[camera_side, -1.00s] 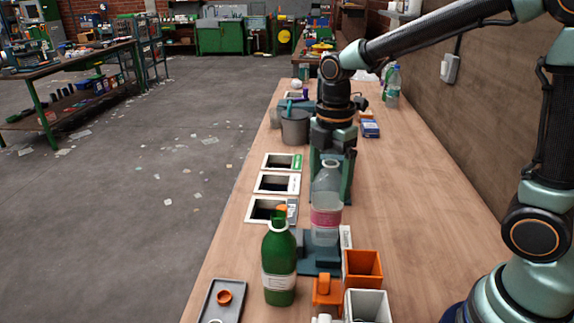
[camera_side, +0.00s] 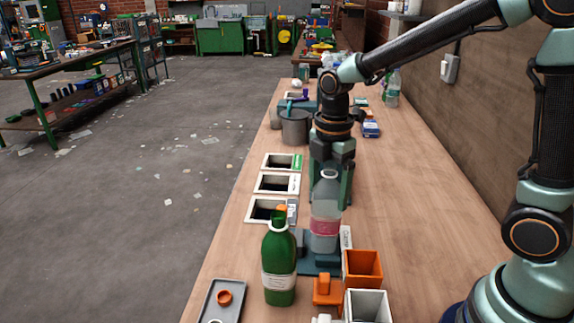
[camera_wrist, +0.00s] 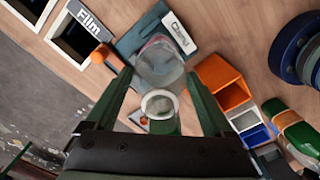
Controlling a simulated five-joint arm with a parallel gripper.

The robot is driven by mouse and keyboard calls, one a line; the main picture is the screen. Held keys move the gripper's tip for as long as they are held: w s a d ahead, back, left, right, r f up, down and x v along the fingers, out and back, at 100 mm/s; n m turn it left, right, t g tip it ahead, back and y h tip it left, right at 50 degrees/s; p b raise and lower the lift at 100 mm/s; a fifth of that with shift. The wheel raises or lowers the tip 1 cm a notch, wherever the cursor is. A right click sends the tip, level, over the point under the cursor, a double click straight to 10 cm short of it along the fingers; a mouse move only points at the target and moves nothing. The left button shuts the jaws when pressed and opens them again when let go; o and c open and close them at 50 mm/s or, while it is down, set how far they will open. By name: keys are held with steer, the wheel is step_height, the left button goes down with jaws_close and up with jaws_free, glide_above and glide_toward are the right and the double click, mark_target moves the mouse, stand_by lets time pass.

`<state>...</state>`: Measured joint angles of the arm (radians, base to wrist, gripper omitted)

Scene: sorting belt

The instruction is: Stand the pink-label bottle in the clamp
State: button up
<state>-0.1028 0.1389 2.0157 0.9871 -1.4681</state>
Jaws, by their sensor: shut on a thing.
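The clear bottle with the pink label (camera_side: 325,227) is upright between the fingers of my gripper (camera_side: 330,190), which is shut on it. In the wrist view the bottle (camera_wrist: 160,65) shows between both green fingers (camera_wrist: 160,78), its open mouth towards the camera. The dark teal clamp (camera_side: 320,264) sits on the bench at the bottle's foot, with a white name plate (camera_side: 346,238) beside it. The clamp (camera_wrist: 135,38) also shows past the bottle in the wrist view. The bottle's lower end overlaps the clamp; I cannot tell whether it touches it.
A green bottle (camera_side: 279,275) stands close in front, left of the clamp. An orange box (camera_side: 362,268), a white box (camera_side: 367,308) and an orange block (camera_side: 327,292) lie close to the right and front. Framed bench openings (camera_side: 277,184) line the left edge. The bench's right side is mostly clear.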

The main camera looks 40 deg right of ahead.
steer(key=shift+f, duration=0.85)
steer(key=o, duration=1.5)
